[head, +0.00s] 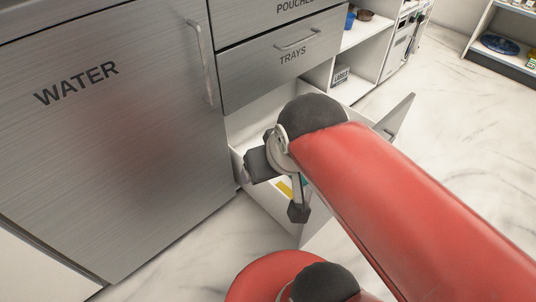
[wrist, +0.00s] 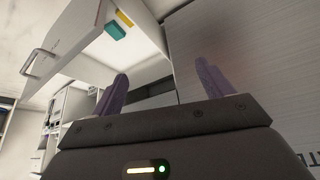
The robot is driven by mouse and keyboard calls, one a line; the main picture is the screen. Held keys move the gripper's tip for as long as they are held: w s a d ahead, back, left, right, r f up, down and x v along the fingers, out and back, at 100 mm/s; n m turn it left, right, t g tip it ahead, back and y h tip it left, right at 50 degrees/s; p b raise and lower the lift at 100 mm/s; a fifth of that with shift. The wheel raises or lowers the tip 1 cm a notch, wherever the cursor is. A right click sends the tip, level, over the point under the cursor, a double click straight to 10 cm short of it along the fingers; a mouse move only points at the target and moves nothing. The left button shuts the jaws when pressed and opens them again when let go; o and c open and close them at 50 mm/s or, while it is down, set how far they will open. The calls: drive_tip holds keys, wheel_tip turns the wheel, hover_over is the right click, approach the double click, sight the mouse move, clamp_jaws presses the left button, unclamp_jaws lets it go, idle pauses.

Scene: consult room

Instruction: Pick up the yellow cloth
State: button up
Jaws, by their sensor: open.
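The yellow cloth (head: 284,189) shows as a small flat yellow patch inside the open bottom drawer (head: 318,232). My arm hides part of it in the head view. In the wrist view a yellow patch (wrist: 123,19) lies in the drawer, beside a teal block (wrist: 115,31). My gripper (wrist: 160,82) is open, with its two fingers well apart and nothing between them. It is over or in the drawer, apart from the yellow cloth; the exact height is hard to tell.
A steel door marked WATER (head: 120,130) stands left of the drawer. A shut drawer marked TRAYS (head: 285,68) is above it. Open shelves (head: 358,60) with a bin marked LABELS (head: 341,75) stand beyond. The marble floor (head: 450,115) to the right is clear.

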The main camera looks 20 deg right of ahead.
drive_tip(key=shift+o, duration=0.3)
wheel_tip(320, 180, up, 6)
drive_tip(key=p, duration=0.5)
drive_tip(key=shift+f, duration=0.2)
drive_tip(key=n+g+h+b, duration=0.1)
drive_tip(key=n+g+b, duration=0.2)
drive_tip(key=g, duration=0.2)
hover_over(280, 187)
wheel_tip(280, 187, down, 32)
drive_tip(key=f, duration=0.1)
drive_tip(key=shift+n+g+y, duration=0.3)
drive_tip(key=shift+n+y, duration=0.2)
drive_tip(key=f, duration=0.5)
drive_tip(key=f+b, duration=0.1)
drive_tip(key=f, duration=1.1)
drive_tip(key=shift+s+a+f, duration=0.15)
drive_tip(key=shift+s+a, duration=0.05)
drive_tip(key=shift+s, duration=0.15)
